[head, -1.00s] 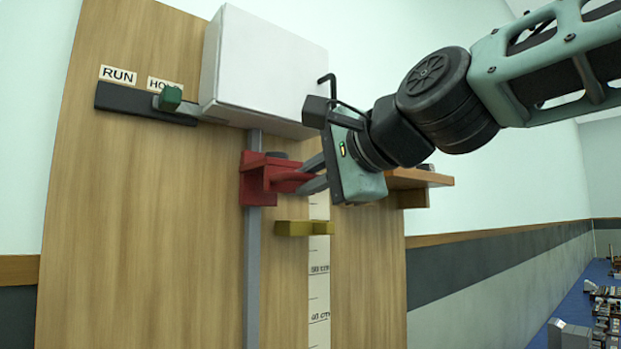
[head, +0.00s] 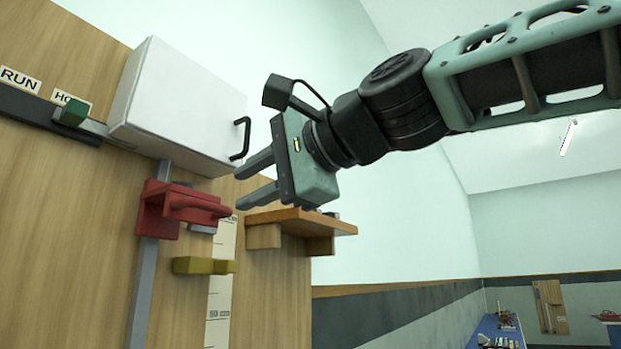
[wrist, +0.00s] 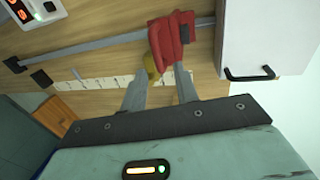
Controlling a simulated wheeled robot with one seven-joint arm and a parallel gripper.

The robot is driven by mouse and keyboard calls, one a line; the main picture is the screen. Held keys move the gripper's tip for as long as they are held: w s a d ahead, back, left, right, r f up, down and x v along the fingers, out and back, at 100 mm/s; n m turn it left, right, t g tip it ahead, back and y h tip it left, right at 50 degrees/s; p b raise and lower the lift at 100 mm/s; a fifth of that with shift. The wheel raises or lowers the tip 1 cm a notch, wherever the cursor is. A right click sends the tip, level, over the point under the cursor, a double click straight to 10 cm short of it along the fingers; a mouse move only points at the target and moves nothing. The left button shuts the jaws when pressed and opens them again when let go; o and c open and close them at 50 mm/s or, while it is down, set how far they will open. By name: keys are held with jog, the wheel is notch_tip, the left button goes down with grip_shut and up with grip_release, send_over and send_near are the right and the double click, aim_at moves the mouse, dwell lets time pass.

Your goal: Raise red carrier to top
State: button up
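The red carrier (head: 178,208) sits on the vertical grey rail (head: 143,290), just below the white box (head: 180,105) and above a yellow block (head: 203,265). Its handle sticks out to the right. My gripper (head: 252,180) is open and empty, to the right of the carrier and apart from it, with the two fingers one above the other. In the wrist view the carrier (wrist: 170,42) lies ahead of the open fingers (wrist: 160,88), with nothing between them. The carrier's back, where it meets the rail, is partly hidden.
A scale strip (head: 219,300) runs beside the rail. A small wooden shelf (head: 300,222) is below my gripper on the right. The white box has a black handle (head: 241,138). A green knob (head: 72,112) is on a dark slot at upper left. Open air lies right of the board.

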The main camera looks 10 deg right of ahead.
jog(key=b+v, duration=0.7)
jog(key=v, duration=0.2)
jog(key=shift+d+r, duration=0.15)
jog(key=shift+d, duration=0.1)
jog(key=shift+s, duration=0.1)
jog(key=w+a+f+n+g+h, duration=0.1)
jog(key=w+f+n+g+h, duration=0.15)
jog(key=f, duration=1.45)
jog(key=w+a+f+n+g+h, duration=0.1)
jog(key=f+n+g+h, duration=0.25)
jog(key=f, duration=1.35)
jog(key=s+d+f+n+g+h, duration=0.1)
jog(key=s+d+f+n, duration=0.2)
jog(key=f, duration=0.5)
jog(key=s+d+f+n+g+h, duration=0.1)
jog(key=s+d+f+n+h, duration=0.1)
jog(key=s+d+f, duration=0.3)
jog(key=s+d+f+n+g+h, duration=0.2)
jog(key=s+d+f+n, duration=0.2)
jog(key=f, duration=0.9)
jog(key=s, duration=0.2)
jog(key=shift+s+n, duration=0.35)
jog(key=shift+n, duration=0.05)
jog(key=shift+a+f, duration=0.15)
jog(key=shift+a, duration=0.05)
